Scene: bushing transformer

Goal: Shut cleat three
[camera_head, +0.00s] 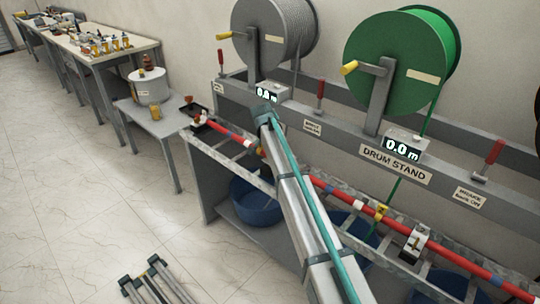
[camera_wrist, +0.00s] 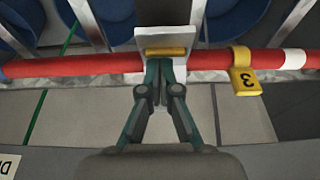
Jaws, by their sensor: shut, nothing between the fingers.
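A pale cleat plate with a yellow bar (camera_wrist: 166,43) sits across the red cable in the wrist view. In the head view my arm hides the gripper and this cleat; the red cable (camera_head: 327,187) shows on both sides.
Another pale cleat (camera_head: 414,243) stands further right along the rail, past another yellow tag (camera_head: 381,212). Behind are a green drum (camera_head: 428,60) and a grey drum (camera_head: 305,20) on the drum stand. Blue tubs (camera_head: 255,201) sit below. The floor at left is mostly clear.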

